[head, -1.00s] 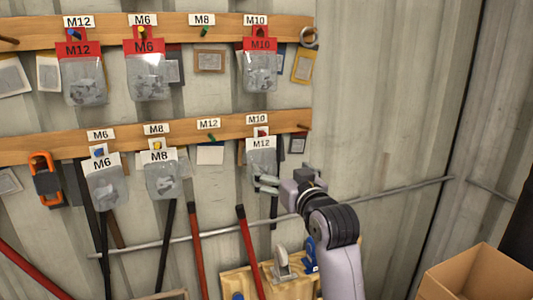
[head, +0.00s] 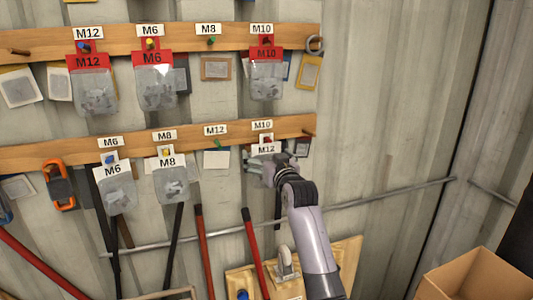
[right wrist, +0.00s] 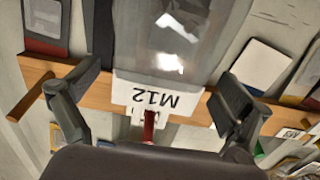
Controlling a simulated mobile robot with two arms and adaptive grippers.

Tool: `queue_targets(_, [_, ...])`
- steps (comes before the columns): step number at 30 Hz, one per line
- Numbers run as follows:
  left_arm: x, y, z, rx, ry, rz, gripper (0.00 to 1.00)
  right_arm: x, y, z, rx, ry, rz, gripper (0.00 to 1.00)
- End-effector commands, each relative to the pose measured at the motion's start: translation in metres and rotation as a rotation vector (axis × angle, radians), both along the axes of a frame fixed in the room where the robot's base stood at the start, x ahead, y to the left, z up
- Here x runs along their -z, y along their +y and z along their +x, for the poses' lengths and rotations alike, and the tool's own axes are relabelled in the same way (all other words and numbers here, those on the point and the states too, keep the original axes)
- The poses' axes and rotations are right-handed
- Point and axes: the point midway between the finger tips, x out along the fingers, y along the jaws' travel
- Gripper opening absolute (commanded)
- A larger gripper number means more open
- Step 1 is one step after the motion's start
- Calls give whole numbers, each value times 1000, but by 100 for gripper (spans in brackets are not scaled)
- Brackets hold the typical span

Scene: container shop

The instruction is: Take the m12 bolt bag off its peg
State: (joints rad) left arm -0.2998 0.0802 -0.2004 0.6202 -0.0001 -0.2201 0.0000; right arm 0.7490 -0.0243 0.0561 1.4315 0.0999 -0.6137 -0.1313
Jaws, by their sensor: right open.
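The M12 bag with a white header (head: 267,149) hangs on the lower wooden rail, under the label M10. In the right wrist view the same M12 bag (right wrist: 180,45) shows upside down, clear plastic with a white header, on a red peg (right wrist: 150,128). My right gripper (head: 262,168) is in front of the bag and hides most of its pouch in the head view. In the right wrist view my right gripper (right wrist: 158,80) is open, one finger on each side of the bag, with visible gaps. My left gripper is out of view.
Another M12 bag (head: 93,90) with a red header hangs on the upper rail (head: 185,39). M6 (head: 117,190) and M8 (head: 171,180) bags hang left on the lower rail (head: 60,155). A cardboard box (head: 475,275) stands at lower right. The wall right of the rails is mostly clear.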

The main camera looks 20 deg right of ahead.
Motion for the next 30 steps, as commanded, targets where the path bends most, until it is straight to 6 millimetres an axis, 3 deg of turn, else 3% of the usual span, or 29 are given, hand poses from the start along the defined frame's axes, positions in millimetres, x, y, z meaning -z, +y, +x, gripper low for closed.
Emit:
queue_targets(10, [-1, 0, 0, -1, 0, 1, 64, 0, 0, 3, 0, 0, 1, 97])
queue_targets(30, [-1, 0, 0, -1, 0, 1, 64, 0, 0, 2, 0, 0, 0, 52])
